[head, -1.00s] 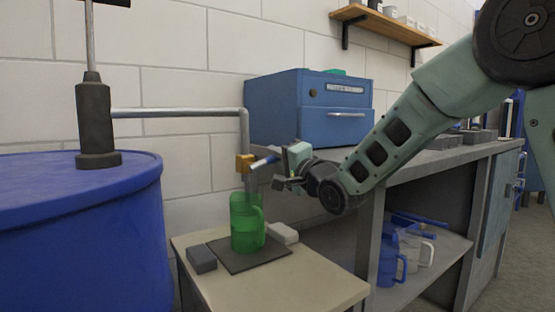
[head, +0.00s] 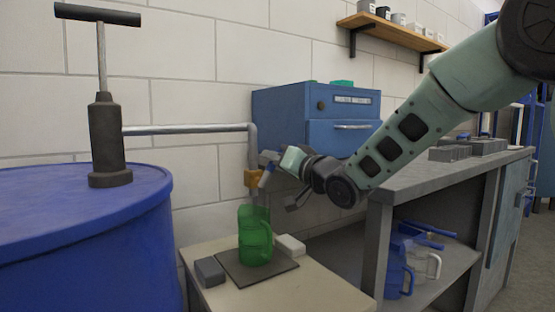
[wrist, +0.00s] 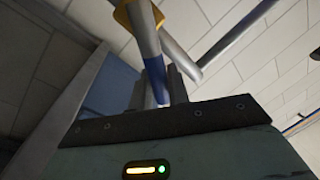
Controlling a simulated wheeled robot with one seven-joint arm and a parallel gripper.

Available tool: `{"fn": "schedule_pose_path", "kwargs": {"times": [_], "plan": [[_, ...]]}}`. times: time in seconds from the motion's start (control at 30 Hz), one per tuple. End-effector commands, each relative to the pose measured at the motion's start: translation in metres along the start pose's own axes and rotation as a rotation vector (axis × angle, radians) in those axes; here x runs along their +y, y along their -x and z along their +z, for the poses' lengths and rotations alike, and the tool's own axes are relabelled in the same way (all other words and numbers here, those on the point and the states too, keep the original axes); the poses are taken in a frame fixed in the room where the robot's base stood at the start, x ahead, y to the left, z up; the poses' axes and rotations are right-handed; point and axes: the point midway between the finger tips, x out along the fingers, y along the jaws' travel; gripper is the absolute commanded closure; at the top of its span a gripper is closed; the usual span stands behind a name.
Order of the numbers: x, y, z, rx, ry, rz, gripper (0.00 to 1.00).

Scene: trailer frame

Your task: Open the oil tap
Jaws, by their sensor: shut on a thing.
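The oil tap is a brass-yellow valve (head: 252,178) at the lower end of the grey pipe, above a green jug (head: 255,236). Its lever, grey with a blue end, shows in the wrist view (wrist: 153,72) running from the yellow valve body (wrist: 135,14) down between my fingers. My gripper (head: 270,167) is beside the valve, on its right, shut on the lever's blue end. The wrist view also shows my gripper (wrist: 160,92); its finger tips are partly hidden behind the lever. In the head view my fingers partly cover the lever.
The jug stands on a dark mat (head: 240,271) on a small table (head: 300,296), between a grey block (head: 210,272) and a white block (head: 290,245). A blue drum (head: 85,235) with a pump is at left. A blue cabinet (head: 300,105) stands behind my gripper.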

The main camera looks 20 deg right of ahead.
Motion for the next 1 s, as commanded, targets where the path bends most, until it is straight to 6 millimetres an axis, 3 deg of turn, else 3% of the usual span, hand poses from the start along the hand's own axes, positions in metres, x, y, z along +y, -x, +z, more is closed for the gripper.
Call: {"fn": "schedule_pose_path", "kwargs": {"times": [0.57,0.6,0.63,1.0], "plan": [[-0.0020,-0.0002,0.0010,-0.007,0.029,0.000,1.00],[-0.0020,-0.0002,0.0010,-0.007,0.028,0.000,0.72],[-0.0020,-0.0002,0.0010,-0.007,0.028,0.000,0.63],[-0.0020,0.0041,-0.0003,-0.006,0.028,0.000,0.63]]}}
